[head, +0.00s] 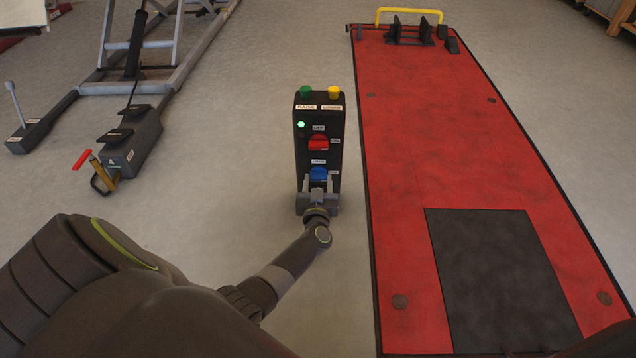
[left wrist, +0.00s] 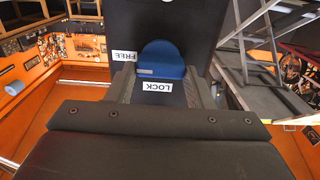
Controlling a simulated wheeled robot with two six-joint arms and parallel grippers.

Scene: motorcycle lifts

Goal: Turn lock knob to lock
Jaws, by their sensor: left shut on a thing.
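The blue lock knob (head: 318,174) is low on the front of a black control box (head: 335,156). My left gripper (head: 318,190) is at the knob, shut on it. In the left wrist view the blue knob (left wrist: 161,62) sits between the two fingers of my left gripper (left wrist: 163,85), with a LOCK label (left wrist: 158,87) and a FREE label (left wrist: 124,56) beside it. The gripper covers part of the knob and the labels in the head view. A red knob (head: 318,143) is above the blue one. My right gripper is not in view.
A green button (head: 306,91) and a yellow button (head: 334,92) top the box, and a green light glows on its front. A red lift platform (head: 440,130) lies to the right. A grey lift frame with a red-handled pedal unit (head: 105,170) stands left. Grey floor between is clear.

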